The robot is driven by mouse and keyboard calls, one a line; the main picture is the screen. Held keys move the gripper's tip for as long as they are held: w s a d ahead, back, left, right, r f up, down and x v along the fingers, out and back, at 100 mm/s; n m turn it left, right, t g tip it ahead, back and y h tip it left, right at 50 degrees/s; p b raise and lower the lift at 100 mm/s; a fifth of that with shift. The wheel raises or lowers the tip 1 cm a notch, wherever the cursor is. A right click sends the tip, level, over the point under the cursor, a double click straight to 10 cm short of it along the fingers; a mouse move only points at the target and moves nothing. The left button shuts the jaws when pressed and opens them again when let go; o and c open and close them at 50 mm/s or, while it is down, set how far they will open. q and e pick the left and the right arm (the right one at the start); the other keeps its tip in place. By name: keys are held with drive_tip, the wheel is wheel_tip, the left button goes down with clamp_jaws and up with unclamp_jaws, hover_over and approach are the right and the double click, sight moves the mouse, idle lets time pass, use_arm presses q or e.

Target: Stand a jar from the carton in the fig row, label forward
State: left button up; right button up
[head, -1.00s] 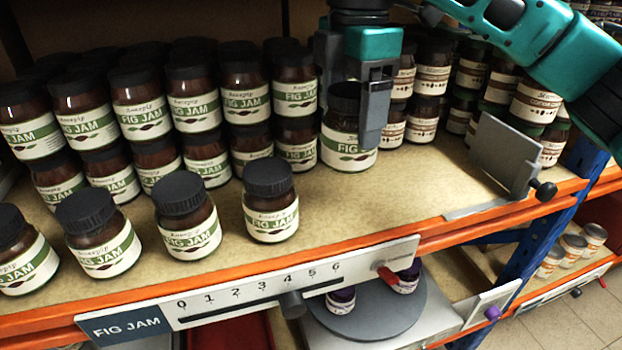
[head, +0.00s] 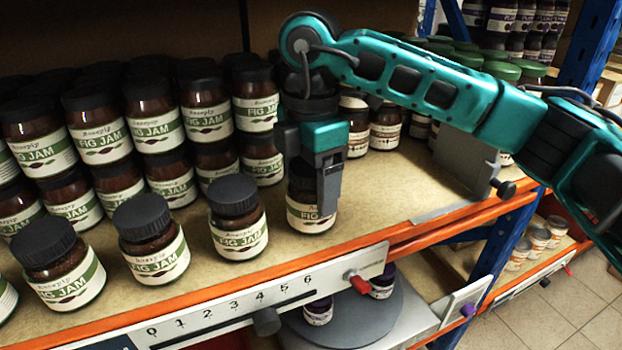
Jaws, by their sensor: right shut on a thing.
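My right gripper (head: 322,188) comes down from above, shut on a fig jar (head: 301,212). The jar is upright at the shelf front, just right of the last jar in the front fig row (head: 238,218). A finger covers part of it; the visible part of its FIG label faces the front. I cannot tell whether its base touches the shelf board (head: 385,190). The front-row jars have dark lids and green-and-white labels facing forward. The carton and my left gripper are not in view.
Stacked fig jars (head: 100,130) fill the back left. Other jars (head: 386,128) stand behind my arm. A grey divider plate (head: 466,160) stands at the right. Bare board lies right of the held jar.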

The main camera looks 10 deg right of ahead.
drive_tip(key=shift+f, duration=0.1)
drive_tip(key=o, duration=1.7)
wheel_tip(320, 180, up, 12)
drive_tip(key=shift+r+p, duration=0.2)
drive_tip(key=shift+p, duration=0.1)
drive_tip(key=shift+f, duration=0.1)
